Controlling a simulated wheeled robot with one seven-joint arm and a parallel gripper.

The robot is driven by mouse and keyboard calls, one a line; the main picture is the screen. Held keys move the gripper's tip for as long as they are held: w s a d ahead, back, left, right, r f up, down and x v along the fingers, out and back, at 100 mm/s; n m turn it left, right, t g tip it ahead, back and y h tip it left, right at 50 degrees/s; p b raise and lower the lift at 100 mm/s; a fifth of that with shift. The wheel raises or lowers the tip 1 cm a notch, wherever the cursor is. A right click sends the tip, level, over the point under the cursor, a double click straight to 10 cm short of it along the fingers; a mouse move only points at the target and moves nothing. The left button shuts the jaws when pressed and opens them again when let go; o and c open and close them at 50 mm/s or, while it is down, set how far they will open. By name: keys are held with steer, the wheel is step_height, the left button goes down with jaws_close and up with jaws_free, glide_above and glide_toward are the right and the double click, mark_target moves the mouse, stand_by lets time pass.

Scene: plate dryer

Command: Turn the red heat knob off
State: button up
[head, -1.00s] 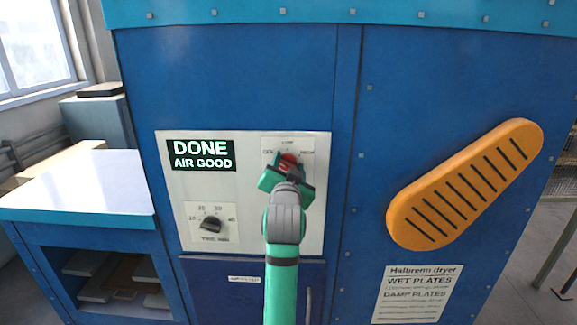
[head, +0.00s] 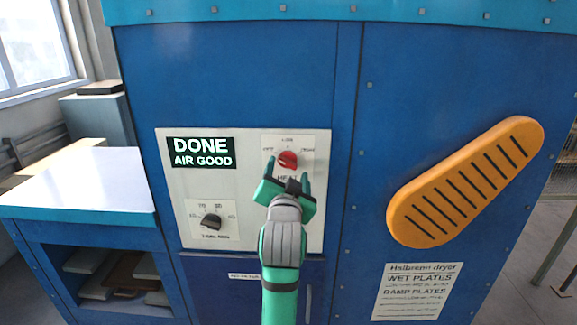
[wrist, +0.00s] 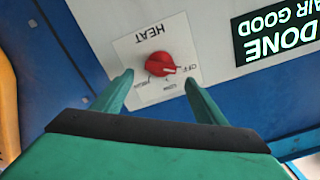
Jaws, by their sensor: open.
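The red heat knob (head: 288,159) sits on a white label plate at the upper right of the control panel (head: 245,240). In the wrist view the red knob (wrist: 158,64) appears upside down, with OFF at its right and LOW below it. Its white mark appears to point toward OFF. My gripper (head: 287,172) is open, just below and in front of the knob in the head view. In the wrist view its two green fingers (wrist: 157,80) are apart, one to each side of the knob's lower area, with nothing between them. No contact shows.
A black timer knob (head: 211,222) is at the panel's lower left. The display (head: 201,153) reads DONE, AIR GOOD. A large orange slotted handle (head: 465,182) sticks out at right. A side table (head: 80,185) stands at left.

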steer(key=s, duration=0.4)
steer(key=shift+s+d, duration=0.1)
steer(key=shift+s, duration=0.3)
steer(key=s+d+f+n, duration=0.1)
steer(key=s+f, duration=0.2)
steer(key=f, duration=0.7)
steer(key=s+d+f+n, duration=0.1)
steer(key=s+f, duration=0.2)
steer(key=f, duration=0.8)
steer(key=s+d+f+n+g, duration=0.1)
steer(key=s+d+f, duration=0.1)
steer(key=s+f, duration=1.05)
steer(key=s+d+f+n+g, duration=0.1)
steer(key=s+f, duration=0.3)
steer(key=s, duration=0.3)
steer(key=s+f+n, duration=0.1)
steer(key=s+f, duration=0.2)
steer(key=s, duration=2.2)
steer(key=shift+r+g+h, duration=0.3)
steer(key=shift+r, duration=0.1)
